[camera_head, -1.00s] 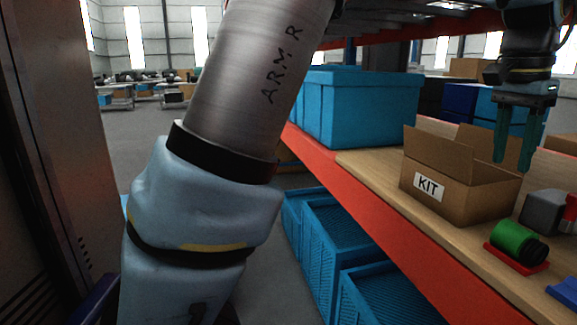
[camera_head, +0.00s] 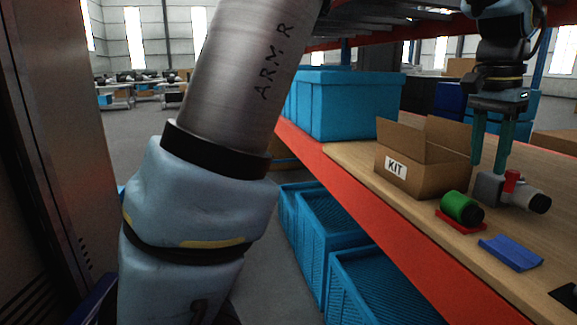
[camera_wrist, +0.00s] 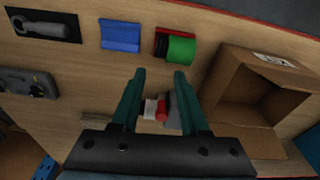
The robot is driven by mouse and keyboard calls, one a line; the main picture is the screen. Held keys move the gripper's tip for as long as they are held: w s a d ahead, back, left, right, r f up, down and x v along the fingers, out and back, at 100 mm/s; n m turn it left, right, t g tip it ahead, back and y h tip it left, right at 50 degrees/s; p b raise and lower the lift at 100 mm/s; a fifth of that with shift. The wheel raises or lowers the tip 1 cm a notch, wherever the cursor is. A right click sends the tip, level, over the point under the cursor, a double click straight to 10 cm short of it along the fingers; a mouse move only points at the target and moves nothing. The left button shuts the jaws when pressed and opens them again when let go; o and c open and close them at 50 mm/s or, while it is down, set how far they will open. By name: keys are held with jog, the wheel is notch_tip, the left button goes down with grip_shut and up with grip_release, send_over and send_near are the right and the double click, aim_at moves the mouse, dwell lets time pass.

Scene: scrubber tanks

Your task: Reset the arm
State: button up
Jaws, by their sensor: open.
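My gripper (camera_head: 490,170) is open, its two green fingers pointing down above the wooden shelf at the right of the head view. Its fingers stand apart with nothing gripped in the wrist view (camera_wrist: 157,80). Beneath it on the shelf is a grey part with a red knob (camera_head: 512,190), seen between the fingers in the wrist view (camera_wrist: 160,110). My arm crosses the left of the head view.
An open KIT box (camera_head: 425,175) stands beside the gripper. A green cylinder (camera_head: 460,208) on a red base and a blue block (camera_head: 511,252) lie nearer the front. Blue crates (camera_head: 350,105) stand behind; more sit below. A wrench-like tool (camera_wrist: 45,28) lies on a black mat.

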jog(key=w+a+f+n, duration=0.2)
jog(key=w+a+f, duration=0.1)
jog(key=a, duration=0.5)
jog(key=w+a+f+n, duration=0.3)
jog(key=a, duration=0.5)
jog(key=w+a+f+n, duration=0.2)
jog(key=w+a+f, duration=0.2)
jog(key=a, duration=0.3)
jog(key=s+a+f+n, duration=0.3)
jog(key=a, duration=0.6)
jog(key=s+a+f+n+t+y+p, duration=0.1)
jog(key=s+a+f+n, duration=0.2)
jog(key=a, duration=0.7)
jog(key=shift+s+a+f, duration=0.25)
jog(key=shift+s+f, duration=0.4)
jog(key=shift+f, duration=0.05)
